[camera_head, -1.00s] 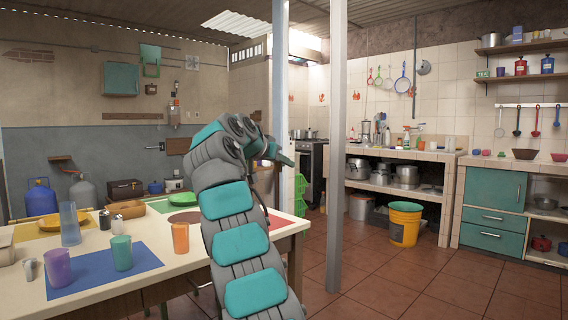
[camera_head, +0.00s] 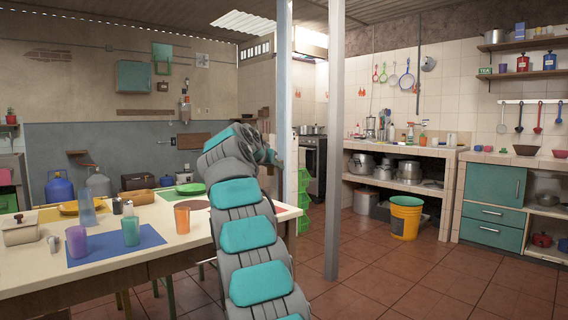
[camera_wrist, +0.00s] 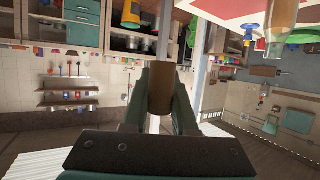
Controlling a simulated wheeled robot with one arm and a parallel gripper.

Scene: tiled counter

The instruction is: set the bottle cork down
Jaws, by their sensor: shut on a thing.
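The bottle cork (camera_wrist: 161,101) is a small brown block in the wrist view. My gripper (camera_wrist: 161,88) is shut on it, with one green-grey finger on each side. The cork is held in the air, with no surface touching it in view. The wrist view is upside down, and the table (camera_wrist: 218,12) shows at its upper right.
The table (camera_head: 40,268) at the left carries a purple cup (camera_head: 77,241), a green cup (camera_head: 131,231), an orange cup (camera_head: 182,217) and a clear bottle (camera_head: 87,208). A metal post (camera_head: 335,150) stands right of my arm. The tiled floor (camera_head: 400,275) at right is open.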

